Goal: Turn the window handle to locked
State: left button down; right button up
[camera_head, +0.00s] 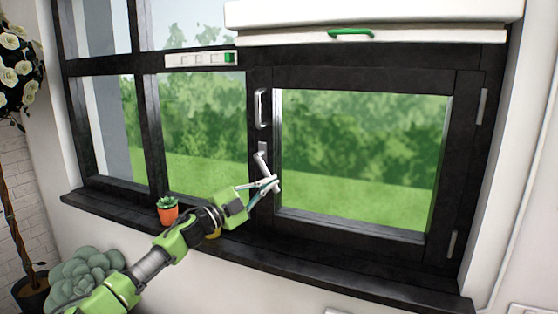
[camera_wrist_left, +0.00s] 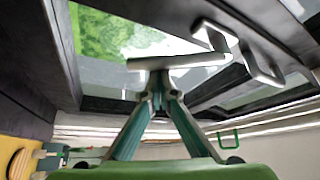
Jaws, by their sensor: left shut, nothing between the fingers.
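The silver window handle (camera_head: 260,160) sits on the dark frame left of the large right pane. Its lever hangs down from its base, with the lower end tilted a little to the right. My left gripper (camera_head: 273,184) is at the lever's lower end, with its fingers shut and nothing held between them. In the left wrist view the closed fingertips (camera_wrist_left: 160,82) are right at the silver lever (camera_wrist_left: 180,62), which lies across them; whether they touch, I cannot tell. My right gripper is not in view.
A fixed silver pull bar (camera_head: 261,108) is above the handle. A small potted succulent (camera_head: 168,210) stands on the dark sill (camera_head: 330,270) behind my left arm. A white blind box with a green grip (camera_head: 351,34) hangs above. A white-flowered plant (camera_head: 18,75) stands far left.

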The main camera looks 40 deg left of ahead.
pick_arm(q)
jog(key=a+m+g, duration=0.1)
jog(key=a+f+m, duration=0.1)
jog(key=m, duration=0.1)
jog(key=s+a+m+g, duration=0.1)
jog(key=a+m, duration=0.1)
jog(key=shift+f+g+p, duration=0.3)
jog(key=shift+f+p, duration=0.05)
dwell(0.5)
